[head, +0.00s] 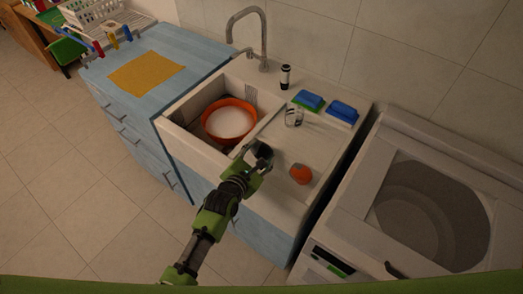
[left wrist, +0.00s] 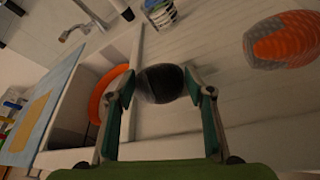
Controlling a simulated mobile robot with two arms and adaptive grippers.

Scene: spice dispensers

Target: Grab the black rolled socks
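The black rolled socks (left wrist: 161,84) show as a dark ball between the fingertips of my left gripper (left wrist: 158,86) in the left wrist view. Both fingertips appear to touch its sides. In the head view my left gripper (head: 258,157) is over the near edge of the sink counter, right of the orange bowl. The dark socks (head: 264,150) show partly there, behind the fingers. I cannot tell whether they rest on the counter or are raised. My right gripper is in neither view.
An orange bowl (head: 230,119) sits in the sink basin. An orange and grey roll (head: 300,174) lies on the counter to the right. A striped glass (head: 293,117), a dark bottle (head: 285,77) and sponges (head: 342,110) stand farther back. A top-loading washer (head: 345,210) is at right.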

